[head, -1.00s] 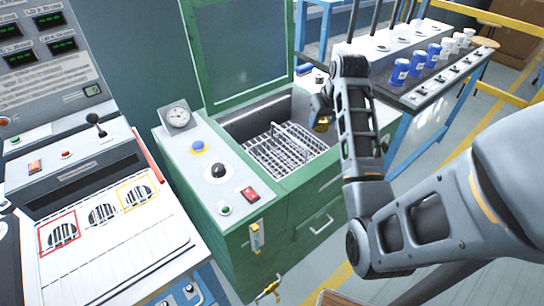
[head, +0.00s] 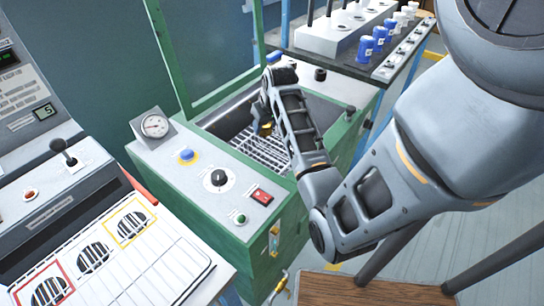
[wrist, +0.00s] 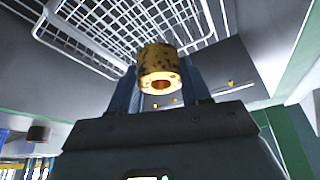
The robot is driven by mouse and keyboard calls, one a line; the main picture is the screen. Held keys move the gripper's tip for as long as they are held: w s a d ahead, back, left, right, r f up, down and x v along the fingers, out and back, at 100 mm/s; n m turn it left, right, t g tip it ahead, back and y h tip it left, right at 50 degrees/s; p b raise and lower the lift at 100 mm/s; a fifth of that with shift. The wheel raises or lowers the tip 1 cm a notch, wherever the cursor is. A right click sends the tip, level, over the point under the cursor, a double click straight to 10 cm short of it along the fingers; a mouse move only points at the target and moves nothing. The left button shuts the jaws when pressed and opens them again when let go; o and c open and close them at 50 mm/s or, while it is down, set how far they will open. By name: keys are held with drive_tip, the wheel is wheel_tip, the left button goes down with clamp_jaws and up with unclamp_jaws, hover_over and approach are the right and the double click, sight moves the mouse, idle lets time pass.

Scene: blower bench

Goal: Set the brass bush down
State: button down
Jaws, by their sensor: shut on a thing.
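The brass bush (wrist: 159,62) is a short gold-brown ring with dark specks and a hole through it. In the wrist view it sits between the blue-grey fingers of my gripper (wrist: 160,85), which is shut on it. In the head view the bush (head: 266,128) shows small and gold, over the open tank of the green machine, and my arm hides part of that area. A white wire basket (head: 262,150) lies in the tank; it also shows in the wrist view (wrist: 110,35), beyond the bush. I cannot tell the gap between bush and basket.
The green machine (head: 240,225) has a gauge (head: 154,125), knobs and a red switch on its front panel. Its raised frame (head: 163,50) stands behind the tank. A white slotted rack (head: 150,260) is at left. A bench with blue and white cups (head: 366,47) is at upper right.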

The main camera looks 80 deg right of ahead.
drive_tip(key=b, duration=0.2)
hover_over(264, 162)
wheel_tip(264, 162, down, 5)
drive_tip(key=f, duration=0.6)
drive_tip(key=a+f, duration=0.1)
drive_tip(key=f, duration=0.3)
drive_tip(key=shift+s+p, duration=0.3)
drive_tip(key=shift+s, duration=0.05)
drive_tip(key=shift+c, duration=2.2)
unclamp_jaws()
drive_tip(key=v, duration=1.2)
drive_tip(key=shift+p, duration=0.3)
